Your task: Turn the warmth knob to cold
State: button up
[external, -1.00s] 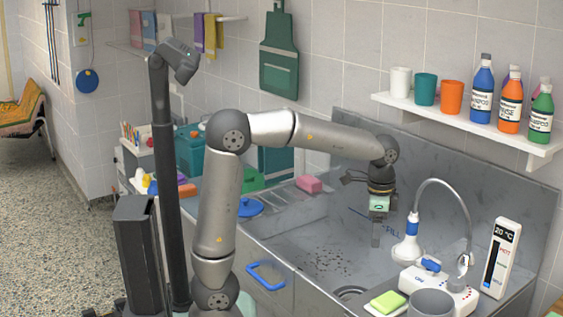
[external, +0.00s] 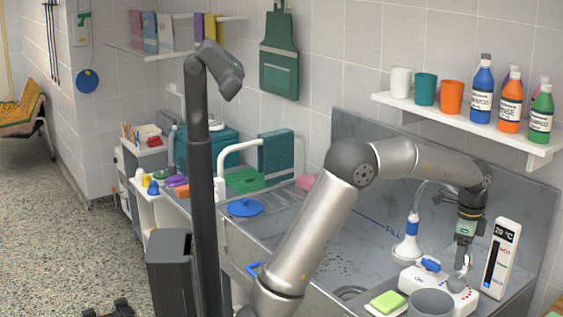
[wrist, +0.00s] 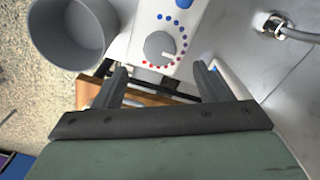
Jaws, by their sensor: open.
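The warmth knob (wrist: 160,46) is a round grey knob on a white control box (wrist: 140,15). An arc of blue and red dots surrounds it in the wrist view. In the external view the control box (external: 412,277) sits on the sink's right rim, and the knob (external: 457,284) shows below my gripper (external: 463,262). In the wrist view my gripper (wrist: 163,76) is open and empty. Its fingers are spread wider than the knob, which appears just beyond and between the fingertips. I see no contact.
A grey cup (external: 431,303) stands beside the box, near a green-and-yellow sponge (external: 387,302). A thermometer panel (external: 499,262) reading 20 °C stands close on the right. A shower head (external: 407,247) with its hose is behind. A bottle shelf (external: 470,122) hangs above.

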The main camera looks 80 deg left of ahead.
aim_at(457, 278)
notch_tip(457, 278, down, 7)
jog(key=shift+d+f, duration=0.1)
dwell(0.3)
jog(key=c, duration=1)
